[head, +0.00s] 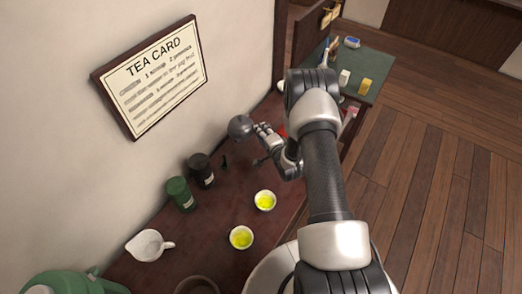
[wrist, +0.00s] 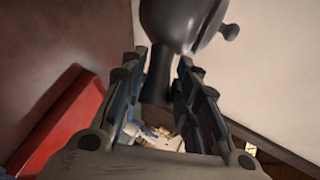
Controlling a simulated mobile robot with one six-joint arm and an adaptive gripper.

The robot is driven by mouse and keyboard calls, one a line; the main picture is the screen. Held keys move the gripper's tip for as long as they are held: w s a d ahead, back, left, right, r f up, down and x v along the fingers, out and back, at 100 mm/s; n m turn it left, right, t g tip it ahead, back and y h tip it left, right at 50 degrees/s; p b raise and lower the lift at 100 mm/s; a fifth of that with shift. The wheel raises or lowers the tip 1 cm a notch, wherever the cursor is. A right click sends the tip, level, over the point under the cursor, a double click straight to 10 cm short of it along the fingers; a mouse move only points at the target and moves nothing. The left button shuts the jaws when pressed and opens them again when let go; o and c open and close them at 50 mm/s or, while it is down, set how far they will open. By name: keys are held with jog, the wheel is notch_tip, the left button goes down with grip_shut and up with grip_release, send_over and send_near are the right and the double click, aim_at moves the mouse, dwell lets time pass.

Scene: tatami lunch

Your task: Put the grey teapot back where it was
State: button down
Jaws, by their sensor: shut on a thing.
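The grey teapot (head: 240,127) is at the far end of the dark red table, near the wall. My gripper (head: 262,131) reaches it from the right. In the wrist view the teapot (wrist: 182,20) is at the top, with its dark handle (wrist: 159,75) between the two fingers of my gripper (wrist: 162,68). The fingers are shut on this handle. I cannot tell whether the teapot's base touches the table.
Two cups of yellow-green tea (head: 265,201) (head: 241,237), a white pitcher (head: 149,245), a green canister (head: 180,194) and a black canister (head: 202,170) stand nearer. A red thing (wrist: 62,125) is left in the wrist view. A green-topped table (head: 378,66) stands beyond.

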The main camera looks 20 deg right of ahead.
notch_tip(320, 180, down, 10)
jog(key=shift+b, duration=1.05)
jog(key=shift+f, duration=0.2)
jog(key=c, duration=1.2)
grip_release()
jog(key=shift+r, duration=0.15)
